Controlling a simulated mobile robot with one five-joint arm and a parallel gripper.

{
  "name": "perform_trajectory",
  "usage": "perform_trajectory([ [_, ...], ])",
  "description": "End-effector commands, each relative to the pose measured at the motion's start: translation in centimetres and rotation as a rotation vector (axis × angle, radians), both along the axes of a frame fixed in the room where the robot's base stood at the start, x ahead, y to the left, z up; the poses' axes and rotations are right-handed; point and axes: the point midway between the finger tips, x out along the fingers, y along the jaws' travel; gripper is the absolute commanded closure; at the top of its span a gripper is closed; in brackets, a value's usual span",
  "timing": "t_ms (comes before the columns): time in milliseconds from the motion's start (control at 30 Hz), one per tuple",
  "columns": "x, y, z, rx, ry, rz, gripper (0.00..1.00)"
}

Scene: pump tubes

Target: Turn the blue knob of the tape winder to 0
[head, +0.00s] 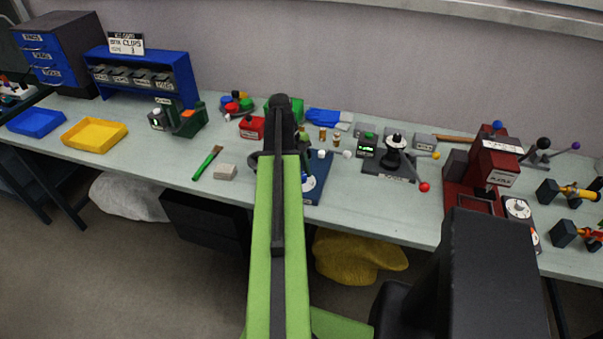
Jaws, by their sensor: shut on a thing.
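My green arm reaches over the middle of the bench. My gripper (284,150) is at its far end, with its fingers almost wholly hidden behind the arm. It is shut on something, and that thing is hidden. A device on a blue base (316,190), with a white dial (308,182) partly showing, stands just right of the arm, partly covered by it. I cannot read the dial or tell whether this is the tape winder. A blue knob (497,126) shows on top of a red machine (494,160) at the right, well away from my gripper.
A dark device with a red-tipped lever (424,187) stands right of the blue base. A red block (251,127), a green-handled brush (207,163) and a pale block (225,172) lie to the left. Blue (36,122) and yellow (95,134) trays are farther left. The bench front is mostly clear.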

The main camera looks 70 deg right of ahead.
Motion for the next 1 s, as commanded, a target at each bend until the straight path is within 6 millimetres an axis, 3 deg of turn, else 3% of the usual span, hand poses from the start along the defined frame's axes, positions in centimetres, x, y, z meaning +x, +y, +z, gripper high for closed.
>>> perform_trajectory([
  [267,-0.03,-0.01,0.01,0.001,0.0,0.031,1.0],
  [500,-0.05,0.14,0.01,-0.001,0.001,0.312,1.0],
  [767,-0.04,0.01,0.02,0.001,0.001,0.335,1.0],
  [1000,-0.13,0.13,0.02,0.0,0.002,0.617,1.0],
])
